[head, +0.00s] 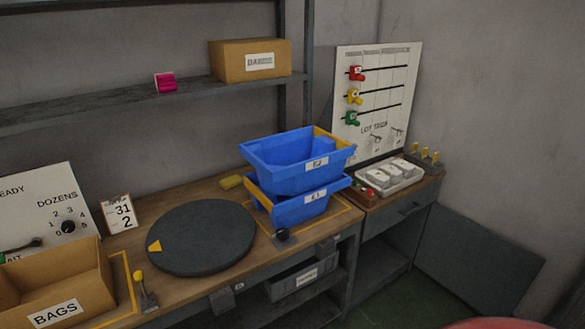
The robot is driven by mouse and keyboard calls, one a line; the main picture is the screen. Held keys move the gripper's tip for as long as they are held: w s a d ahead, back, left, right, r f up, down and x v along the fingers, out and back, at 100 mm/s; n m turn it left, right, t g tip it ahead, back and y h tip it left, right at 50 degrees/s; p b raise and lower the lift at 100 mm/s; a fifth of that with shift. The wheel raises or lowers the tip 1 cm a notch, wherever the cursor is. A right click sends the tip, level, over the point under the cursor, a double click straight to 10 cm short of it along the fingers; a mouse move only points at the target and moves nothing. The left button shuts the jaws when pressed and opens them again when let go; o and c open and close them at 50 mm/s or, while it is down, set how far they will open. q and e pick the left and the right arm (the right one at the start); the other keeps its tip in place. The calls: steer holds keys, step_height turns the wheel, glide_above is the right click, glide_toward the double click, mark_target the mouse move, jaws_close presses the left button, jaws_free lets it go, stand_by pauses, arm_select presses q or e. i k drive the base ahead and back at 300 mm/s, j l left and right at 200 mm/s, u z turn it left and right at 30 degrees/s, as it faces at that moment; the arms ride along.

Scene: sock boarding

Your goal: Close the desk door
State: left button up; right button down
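The desk (407,214) stands at the right end of the workbench, with a drawer front below its top. A flat dark grey panel (478,262), which looks like the desk door, stands open to the right of the desk. The space under the drawer (376,268) is uncovered and shows a dark shelf. The door's latch or handle cannot be made out. Neither of my grippers is in view.
Two stacked blue bins (290,165), a dark round turntable (202,237) and a cardboard BAGS box (55,285) stand on the workbench. A white tray (392,176) is on the desk. A red rounded surface (495,323) shows at the bottom right. Green floor (410,300) lies before the desk.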

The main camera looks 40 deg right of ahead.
mark_target(470, 261)
steer(key=l+z, duration=0.2)
steer(key=l, duration=0.25)
steer(key=l+z, duration=0.25)
steer(key=l, duration=0.2)
steer(key=i+l+z, duration=0.2)
steer(key=l, duration=0.25)
steer(key=i+l+z, duration=0.2)
steer(key=l, duration=0.2)
steer(key=l+z, duration=0.2)
steer(key=l, duration=0.25)
